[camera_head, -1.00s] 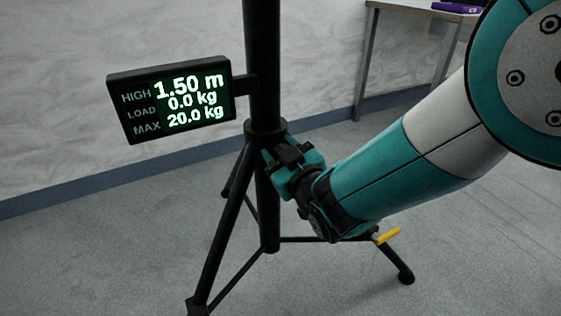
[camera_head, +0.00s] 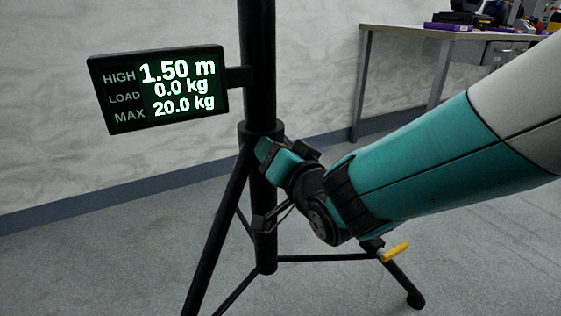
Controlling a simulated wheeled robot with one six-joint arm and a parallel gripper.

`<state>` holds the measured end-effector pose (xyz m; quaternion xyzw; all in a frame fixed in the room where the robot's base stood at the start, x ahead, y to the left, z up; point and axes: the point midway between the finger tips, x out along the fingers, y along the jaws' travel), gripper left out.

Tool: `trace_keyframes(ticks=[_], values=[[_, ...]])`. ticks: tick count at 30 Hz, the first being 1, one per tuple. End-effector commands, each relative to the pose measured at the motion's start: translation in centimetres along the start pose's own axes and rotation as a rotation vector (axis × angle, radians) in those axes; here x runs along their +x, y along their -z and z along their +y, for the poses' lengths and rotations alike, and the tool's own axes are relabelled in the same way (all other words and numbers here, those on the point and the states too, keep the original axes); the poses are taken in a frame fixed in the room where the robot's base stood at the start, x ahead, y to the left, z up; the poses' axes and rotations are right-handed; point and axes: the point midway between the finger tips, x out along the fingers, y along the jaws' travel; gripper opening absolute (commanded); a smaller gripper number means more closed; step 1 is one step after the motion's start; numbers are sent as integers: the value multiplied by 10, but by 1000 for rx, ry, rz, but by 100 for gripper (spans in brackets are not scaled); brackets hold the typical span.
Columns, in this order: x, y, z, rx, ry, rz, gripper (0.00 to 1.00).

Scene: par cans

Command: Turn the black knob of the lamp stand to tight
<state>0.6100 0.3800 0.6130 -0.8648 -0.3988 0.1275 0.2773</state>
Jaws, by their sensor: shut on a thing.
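The black lamp stand (camera_head: 258,90) stands upright on splayed legs. My gripper (camera_head: 268,152) is against the collar of the stand, just below its upright tube. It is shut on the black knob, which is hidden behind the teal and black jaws. I cannot see how far the knob is turned. The display box (camera_head: 158,88) on the stand reads HIGH 1.50 m, LOAD 0.0 kg, MAX 20.0 kg.
A yellow lever (camera_head: 396,251) sits by a stand leg at the lower right, below my arm. A table (camera_head: 400,33) with several items stands at the back right against the pale wall. Grey floor lies open around the legs.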

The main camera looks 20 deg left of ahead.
Motion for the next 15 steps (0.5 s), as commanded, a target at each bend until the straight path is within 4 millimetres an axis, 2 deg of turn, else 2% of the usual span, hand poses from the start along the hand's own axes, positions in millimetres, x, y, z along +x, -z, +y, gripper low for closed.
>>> trace_keyframes(ticks=[15], values=[[0, -2, 2, 477, -4, 1, 20]])
